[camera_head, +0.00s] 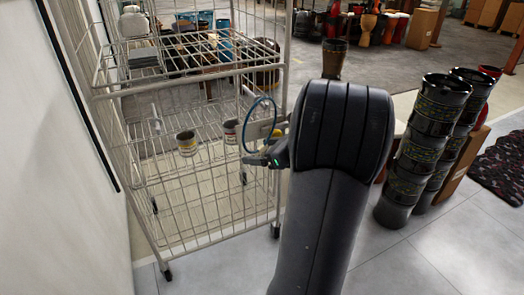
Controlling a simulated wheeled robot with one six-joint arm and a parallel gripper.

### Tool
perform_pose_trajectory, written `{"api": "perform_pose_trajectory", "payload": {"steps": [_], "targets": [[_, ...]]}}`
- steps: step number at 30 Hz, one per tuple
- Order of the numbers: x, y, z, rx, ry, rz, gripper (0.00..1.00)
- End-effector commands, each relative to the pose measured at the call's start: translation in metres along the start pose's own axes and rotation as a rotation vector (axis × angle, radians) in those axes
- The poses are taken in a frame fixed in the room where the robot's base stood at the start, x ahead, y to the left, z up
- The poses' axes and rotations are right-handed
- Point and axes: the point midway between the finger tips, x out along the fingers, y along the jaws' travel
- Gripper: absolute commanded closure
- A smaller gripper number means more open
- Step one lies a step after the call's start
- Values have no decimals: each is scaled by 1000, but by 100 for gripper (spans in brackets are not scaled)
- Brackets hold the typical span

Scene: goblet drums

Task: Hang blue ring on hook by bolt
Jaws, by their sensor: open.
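The thin blue ring (244,128) stands upright in front of the right side of the wire cart. My gripper (256,160) is open at the ring's lower edge, partly hidden by my dark arm; I cannot tell whether they touch. A pale hook-like bar (248,92) juts out near the ring's top, and I cannot tell whether the ring is on it. A second similar bar (155,118) sits further left on the cart. I cannot make out the bolt.
The wire cart (205,72) holds a small can (186,143), another can (231,131) and items on its upper shelf. A white wall (50,170) is close on the left. Stacked black drums (435,110) stand right of my arm. The grey floor is open at lower right.

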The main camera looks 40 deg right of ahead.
Motion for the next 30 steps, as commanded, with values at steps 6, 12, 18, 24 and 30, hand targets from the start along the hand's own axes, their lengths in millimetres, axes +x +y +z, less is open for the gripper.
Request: {"api": "perform_pose_trajectory", "payload": {"steps": [6,12,18,24,30], "targets": [[-8,0,1,0,1,-1,15],[-44,-1,3,1,0,-5,15],[-81,-1,3,1,0,-5,15],[-103,0,1,1,0,-2,15],[-108,0,0,0,1,0,15]]}}
